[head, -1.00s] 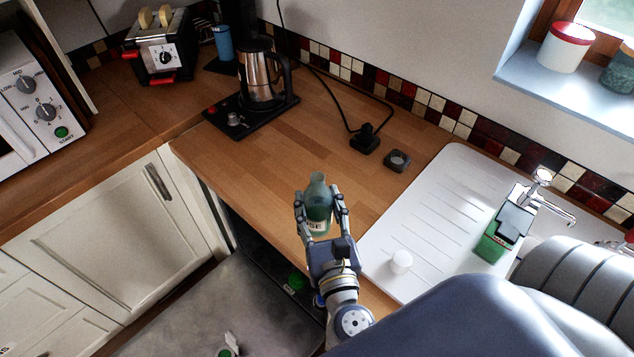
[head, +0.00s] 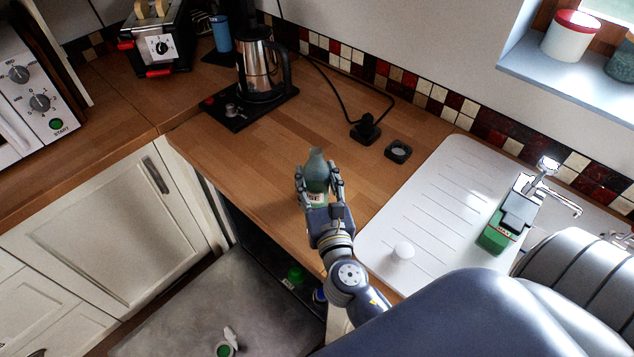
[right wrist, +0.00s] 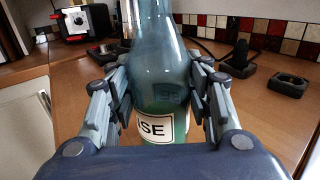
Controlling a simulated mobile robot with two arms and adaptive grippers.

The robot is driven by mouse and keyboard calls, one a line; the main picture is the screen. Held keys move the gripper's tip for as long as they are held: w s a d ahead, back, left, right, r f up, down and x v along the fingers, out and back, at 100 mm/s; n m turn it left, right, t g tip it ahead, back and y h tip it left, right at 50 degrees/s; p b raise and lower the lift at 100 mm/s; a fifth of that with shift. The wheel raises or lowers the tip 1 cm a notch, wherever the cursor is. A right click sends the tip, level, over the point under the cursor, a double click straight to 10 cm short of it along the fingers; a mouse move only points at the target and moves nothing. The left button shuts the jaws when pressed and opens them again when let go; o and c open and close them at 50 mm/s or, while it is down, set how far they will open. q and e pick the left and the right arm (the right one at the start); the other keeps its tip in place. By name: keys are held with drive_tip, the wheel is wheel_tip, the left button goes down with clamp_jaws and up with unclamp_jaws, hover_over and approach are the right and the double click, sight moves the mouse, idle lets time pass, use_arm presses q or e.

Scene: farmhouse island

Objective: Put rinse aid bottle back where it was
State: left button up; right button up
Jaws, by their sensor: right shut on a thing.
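The rinse aid bottle (head: 317,168) is green and translucent with a white label whose visible letters end in "SE". It is upright between the fingers of my right gripper (head: 319,180), over the front part of the wooden counter. The bottle also fills the middle of the right wrist view (right wrist: 163,70), with a finger pressed on each side. I cannot tell whether its base touches the counter.
A small dark square holder (head: 398,151) and a black plug (head: 365,128) lie behind the bottle.

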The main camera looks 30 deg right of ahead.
use_arm(q)
drive_tip(key=shift+w+r, duration=0.1)
use_arm(e)
drive_tip(key=shift+r, duration=0.15)
drive_tip(key=shift+f, duration=0.2)
drive_tip(key=o, duration=1.2)
use_arm(q)
drive_tip(key=shift+w, duration=0.35)
use_arm(e)
drive_tip(key=shift+o, duration=1.2)
drive_tip(key=shift+r, duration=0.1)
drive_tip(key=shift+r, duration=0.2)
drive_tip(key=b+v, duration=0.1)
drive_tip(key=v, duration=0.2)
drive_tip(key=b+v, duration=0.2)
drive_tip(key=v, duration=0.2)
drive_tip(key=b+v, duration=0.1)
drive_tip(key=v, duration=0.3)
drive_tip(key=shift+f+b, duration=0.3)
drive_tip(key=shift+s+a+r, duration=0.1)
drive_tip(key=shift+s+r, duration=0.05)
drive_tip(key=shift+s, duration=0.4)
use_arm(q)
wheel_tip(320, 180, down, 5)
drive_tip(key=shift+s+r, duration=0.1)
drive_tip(key=shift+s, duration=0.05)
